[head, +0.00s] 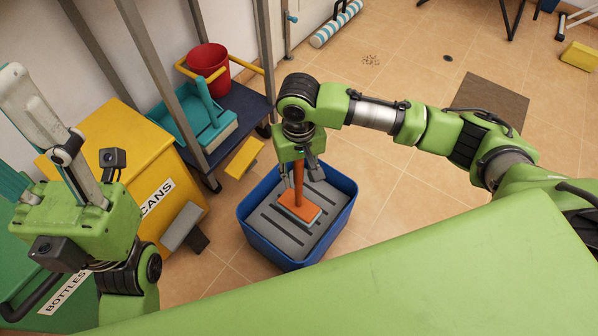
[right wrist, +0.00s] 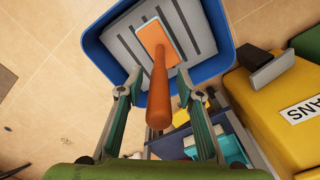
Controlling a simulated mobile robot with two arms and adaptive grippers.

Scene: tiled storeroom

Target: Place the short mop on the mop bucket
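The short mop, with an orange handle (head: 299,176) and a flat orange head (head: 299,207), stands roughly upright on the grey slotted top of the blue mop bucket (head: 264,247). In the right wrist view the mop handle (right wrist: 159,100) points toward the camera, and the bucket (right wrist: 218,30) is behind it. My right gripper (head: 300,177) is over the bucket, its fingers on either side of the handle. The right wrist view shows gaps between handle and fingers (right wrist: 158,88), so it is open. My left gripper (head: 22,145) is raised at the left, fingers apart and empty.
A yellow bin (head: 130,150) and a green bin (head: 20,260) stand left of the bucket. A dark cart (head: 240,108) carries a red bucket (head: 207,60) and a teal dustpan (head: 190,125). Tiled floor is clear right of the bucket.

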